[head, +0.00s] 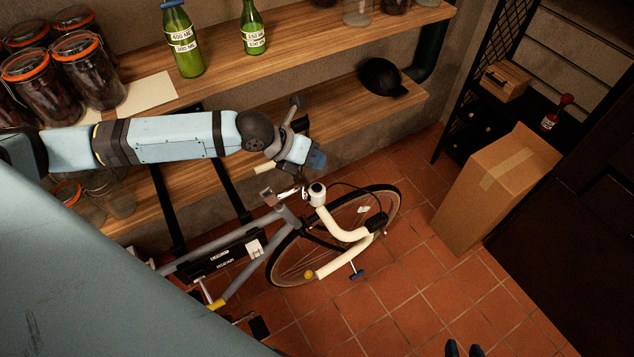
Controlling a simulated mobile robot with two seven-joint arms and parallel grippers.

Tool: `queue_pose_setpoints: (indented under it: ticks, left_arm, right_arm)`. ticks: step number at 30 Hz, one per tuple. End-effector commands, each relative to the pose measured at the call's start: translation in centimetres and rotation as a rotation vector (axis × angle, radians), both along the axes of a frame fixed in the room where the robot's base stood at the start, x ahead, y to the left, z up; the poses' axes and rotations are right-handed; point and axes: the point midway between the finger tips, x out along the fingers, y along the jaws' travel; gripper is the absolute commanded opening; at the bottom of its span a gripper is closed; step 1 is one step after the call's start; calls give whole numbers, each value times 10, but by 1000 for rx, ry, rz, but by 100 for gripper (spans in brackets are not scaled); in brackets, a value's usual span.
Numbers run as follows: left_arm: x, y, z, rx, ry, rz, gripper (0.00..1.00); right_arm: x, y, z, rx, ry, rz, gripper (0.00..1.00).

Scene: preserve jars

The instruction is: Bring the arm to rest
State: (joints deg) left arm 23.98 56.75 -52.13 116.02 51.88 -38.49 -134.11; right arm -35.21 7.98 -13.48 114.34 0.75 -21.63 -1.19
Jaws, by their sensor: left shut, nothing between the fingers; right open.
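My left arm comes in from the left edge and reaches across in front of the wooden shelves. My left gripper (315,158) is at its end, above the bicycle's handlebar and in front of the lower shelf. It looks shut and holds nothing that I can see. The dark fingertips of my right gripper (464,349) just show at the bottom edge, over the tiled floor. They are apart with nothing between them. The rest of that gripper is out of the picture.
A bicycle (334,235) stands below my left gripper. The upper shelf (310,45) carries jars (87,70) and green bottles (181,40). A dark cap-like thing (381,77) lies on the lower shelf. A cardboard box (490,190) stands right. Tiled floor (400,300) is clear between.

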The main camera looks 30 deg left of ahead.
Motion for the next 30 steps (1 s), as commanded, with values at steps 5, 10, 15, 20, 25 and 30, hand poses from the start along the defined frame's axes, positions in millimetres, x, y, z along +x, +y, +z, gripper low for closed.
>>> queue_pose_setpoints:
  ticks: [5, 10, 15, 20, 25, 30]
  left_arm:
    - [0, 0, -1, 0, 0, 0, 0]
    - [0, 0, -1, 0, 0, 0, 0]
    - [-5, -12, -9, -54, 32, 46, 0]
    - [-21, -53, -30, -310, 179, 280, 0]
    - [-45, -87, -55, -674, 411, 638, 0]
    - [-75, -96, -85, -1036, 652, 1025, 0]
  right_arm:
    - [0, 0, -1, 0, 0, 0, 43]
    - [0, 0, -1, 0, 1, 0, 43]
    - [0, -6, -4, -9, -8, -13, 43]
    - [-1, -8, -8, -12, 1, -15, 43]
    - [-1, -7, -7, -10, 1, -14, 43]
    - [-1, -6, -5, -8, -1, -13, 43]
